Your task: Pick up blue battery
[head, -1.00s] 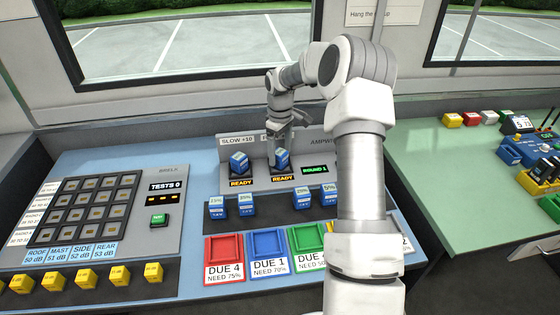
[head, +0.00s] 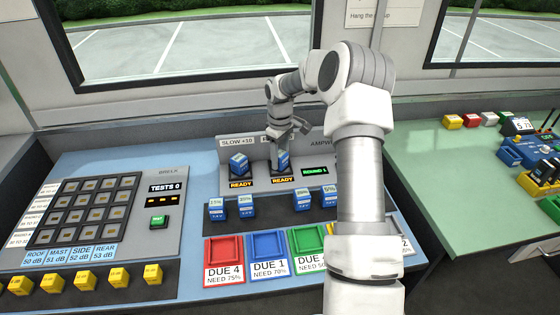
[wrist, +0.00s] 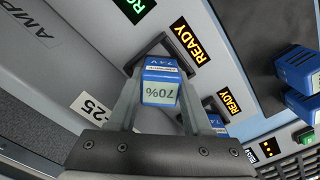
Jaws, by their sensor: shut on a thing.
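A blue battery (head: 283,159) stands at the right charger slot of the grey panel, above an orange READY sign. In the wrist view the same battery (wrist: 160,82) shows a label reading 70% between my fingers. My gripper (wrist: 158,92) is shut on it, with one finger on each side. In the head view my gripper (head: 284,151) comes down on the battery from above. Its lower end is at the slot, and I cannot tell whether it is clear of it.
Another blue battery (head: 239,163) stands at the left charger slot. Several blue batteries, including one at the left (head: 216,209), stand in the dark rack in front. Coloured trays, such as the red tray (head: 224,246), line the desk's front. The window wall is close behind.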

